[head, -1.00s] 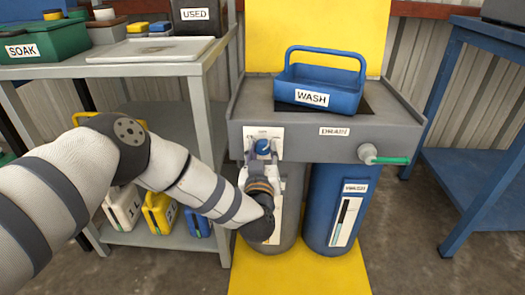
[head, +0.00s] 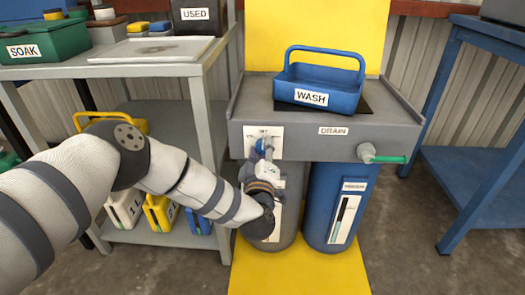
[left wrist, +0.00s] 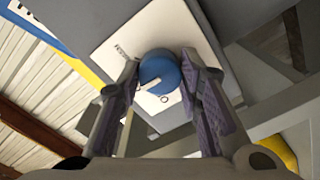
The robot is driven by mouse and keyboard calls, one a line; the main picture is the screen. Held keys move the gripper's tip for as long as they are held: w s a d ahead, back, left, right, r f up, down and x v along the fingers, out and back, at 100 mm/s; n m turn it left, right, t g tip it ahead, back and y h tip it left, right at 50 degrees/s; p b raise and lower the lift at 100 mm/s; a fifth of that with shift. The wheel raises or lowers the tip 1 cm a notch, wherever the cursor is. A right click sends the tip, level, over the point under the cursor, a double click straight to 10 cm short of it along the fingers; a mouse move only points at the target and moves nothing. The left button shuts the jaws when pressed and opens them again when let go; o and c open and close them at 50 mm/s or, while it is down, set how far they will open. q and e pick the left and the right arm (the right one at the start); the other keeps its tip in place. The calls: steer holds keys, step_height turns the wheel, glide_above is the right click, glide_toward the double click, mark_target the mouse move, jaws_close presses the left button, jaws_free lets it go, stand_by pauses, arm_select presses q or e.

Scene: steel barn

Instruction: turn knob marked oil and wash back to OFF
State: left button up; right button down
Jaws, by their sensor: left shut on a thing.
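The blue knob (head: 262,146) sits on a white plate (head: 278,134) at the front left of the grey wash station. In the left wrist view the knob (left wrist: 159,72) shows a white pointer line, and the plate (left wrist: 120,35) around it has lettering that I cannot fully read. My left gripper (left wrist: 160,82) is shut on the knob, one finger on each side; it comes from below in the head view (head: 264,158). A blue tray marked WASH (head: 340,92) stands on top of the station. My right gripper is not in view.
A DRAIN label (head: 334,131) and a valve with a green handle (head: 390,160) are right of the knob. A blue drum (head: 325,205) stands below. A grey shelf (head: 150,68) is at left, a blue table (head: 480,165) at right.

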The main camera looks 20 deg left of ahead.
arm_select(q)
steer(key=shift+f, duration=0.1)
stand_by(0.3)
steer(key=o, duration=1.2)
steer(key=shift+c, duration=0.2)
steer(key=v, duration=1.2)
steer(key=shift+r, duration=0.2)
